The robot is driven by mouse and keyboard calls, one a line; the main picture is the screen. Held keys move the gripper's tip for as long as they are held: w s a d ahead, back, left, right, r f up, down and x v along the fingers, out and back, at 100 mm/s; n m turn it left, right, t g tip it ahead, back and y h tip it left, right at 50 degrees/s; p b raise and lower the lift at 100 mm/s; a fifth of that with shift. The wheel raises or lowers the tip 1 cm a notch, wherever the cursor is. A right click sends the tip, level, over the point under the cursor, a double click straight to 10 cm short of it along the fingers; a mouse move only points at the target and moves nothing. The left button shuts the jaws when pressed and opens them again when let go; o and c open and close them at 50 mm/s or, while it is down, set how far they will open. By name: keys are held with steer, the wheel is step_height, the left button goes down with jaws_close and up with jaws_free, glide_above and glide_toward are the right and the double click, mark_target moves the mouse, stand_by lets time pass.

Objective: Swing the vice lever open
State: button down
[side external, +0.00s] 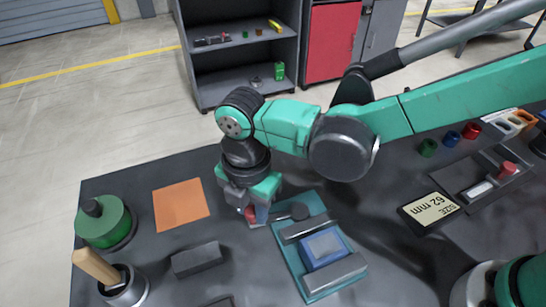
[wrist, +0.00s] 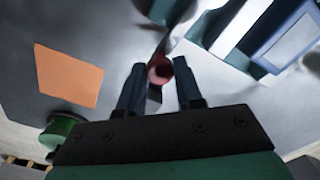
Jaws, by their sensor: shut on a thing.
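The teal vice (side external: 285,253) lies on the dark bench, with grey jaws on either side of a blue block (side external: 325,247). Its lever ends in a red knob (wrist: 160,70) in the wrist view. A thin dark bar runs from the knob toward the vice. My gripper (side external: 250,214) is just left of the vice, low over the bench, shut on the lever's red knob. The knob sits between my two dark fingertips (wrist: 159,66). The blue block also shows in the wrist view (wrist: 285,38).
An orange square (side external: 181,205), a green round container (side external: 104,222), a dark block (side external: 196,259) and a cup with a wooden handle (side external: 122,288) lie left.

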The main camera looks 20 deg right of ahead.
mark_target(254, 218)
steer(key=shift+s+a+n, duration=0.1)
steer(key=shift+s+n, duration=0.4)
steer(key=shift+n, duration=0.3)
steer(key=c, duration=0.6)
jaws_free()
steer(key=shift+o, duration=0.2)
steer(key=shift+r, duration=2.8)
